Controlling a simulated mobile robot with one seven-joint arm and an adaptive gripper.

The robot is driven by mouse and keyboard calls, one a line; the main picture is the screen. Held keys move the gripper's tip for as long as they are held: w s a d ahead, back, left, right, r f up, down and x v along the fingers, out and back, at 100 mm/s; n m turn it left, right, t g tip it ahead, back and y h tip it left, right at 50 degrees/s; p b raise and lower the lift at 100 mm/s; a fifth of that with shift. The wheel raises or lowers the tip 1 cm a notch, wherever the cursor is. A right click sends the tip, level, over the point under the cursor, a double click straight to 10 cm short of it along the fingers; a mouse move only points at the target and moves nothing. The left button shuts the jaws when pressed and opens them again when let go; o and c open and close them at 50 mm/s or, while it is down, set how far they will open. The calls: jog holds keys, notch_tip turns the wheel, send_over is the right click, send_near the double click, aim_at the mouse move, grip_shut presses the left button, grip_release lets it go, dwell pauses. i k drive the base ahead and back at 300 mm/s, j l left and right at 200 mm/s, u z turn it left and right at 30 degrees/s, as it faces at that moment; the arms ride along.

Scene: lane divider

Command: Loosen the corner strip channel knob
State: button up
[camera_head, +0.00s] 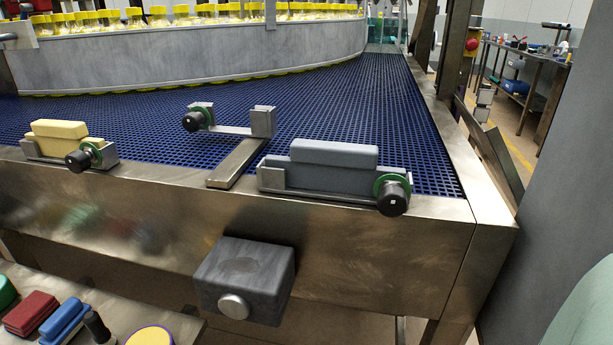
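Three metal strip channels with black knobs stand along the front edge of the blue mesh conveyor. The channel nearest the belt's right corner (276,184) holds a dark grey block (333,153). Its black knob (393,198) sits at its right end, against a green ring (379,181). How tight this knob is cannot be seen. The left channel (32,151) holds a yellow block (60,135) and has a black knob (78,161) at its right end. The middle channel (232,130) is empty, with its knob (192,121) at the left. My gripper is not in view.
A metal front rail (400,240) runs below the channels, with a dark grey box (245,280) fixed on it. A lower shelf (170,315) at the bottom left carries red and blue blocks. A grey panel (560,190) stands close on the right. Yellow-capped jars line the back.

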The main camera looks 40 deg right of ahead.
aim_at(392, 201)
jog(key=l+z, duration=0.15)
jog(key=z, duration=1.05)
